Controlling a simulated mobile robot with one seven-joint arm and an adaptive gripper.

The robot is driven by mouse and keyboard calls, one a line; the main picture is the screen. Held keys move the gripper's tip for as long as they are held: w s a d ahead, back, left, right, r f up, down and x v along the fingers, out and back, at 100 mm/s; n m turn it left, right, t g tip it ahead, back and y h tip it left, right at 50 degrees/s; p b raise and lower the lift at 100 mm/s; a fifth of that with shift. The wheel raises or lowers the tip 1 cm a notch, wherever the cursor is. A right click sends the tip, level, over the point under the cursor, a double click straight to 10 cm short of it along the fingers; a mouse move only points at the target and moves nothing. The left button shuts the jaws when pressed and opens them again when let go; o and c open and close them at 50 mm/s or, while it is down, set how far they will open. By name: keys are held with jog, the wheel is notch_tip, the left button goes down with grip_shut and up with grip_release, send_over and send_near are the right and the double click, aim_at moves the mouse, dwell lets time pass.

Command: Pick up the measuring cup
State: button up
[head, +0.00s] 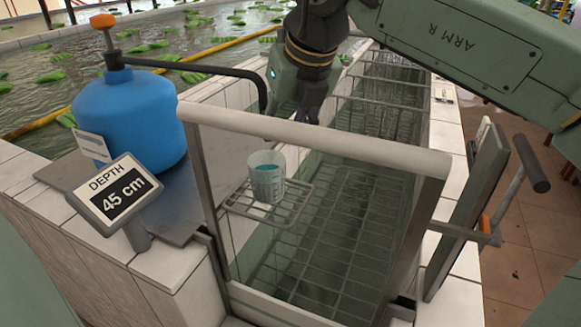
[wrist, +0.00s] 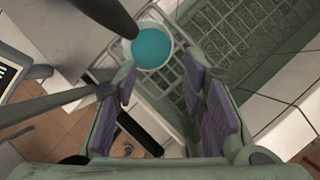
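The measuring cup (head: 266,177) is a small translucent white cup with teal liquid inside. It stands upright on a small wire shelf (head: 268,203) at the left inner side of a tank, seen through the clear front panel in the head view. In the wrist view the cup (wrist: 152,48) is at the top centre, beyond the fingertips. My gripper (wrist: 165,85) is open, its two purple-padded fingers apart with nothing between them. In the head view my gripper (head: 308,108) hangs above and behind the cup, apart from it; its fingers are partly hidden by the panel's top rail.
The pale rail (head: 310,137) tops the front panel. A blue canister (head: 130,115) with a dark bent pipe (head: 205,70) and a depth sign reading 45 cm (head: 118,194) stand left. Wire racks (head: 345,230) line the tank. A hinged panel (head: 470,210) stands right.

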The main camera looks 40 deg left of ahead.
send_over(280, 164)
jog(key=s+d, duration=0.2)
jog(key=d, duration=0.1)
notch_tip(280, 164, down, 5)
jog(key=shift+s+a+f+p, duration=0.15)
jog(key=shift+f+p, duration=0.05)
jog(key=shift+p, duration=0.25)
jog(key=shift+p+x, duration=1.05)
jog(key=shift+x, duration=1.65)
jog(key=shift+c, duration=0.5)
grip_shut()
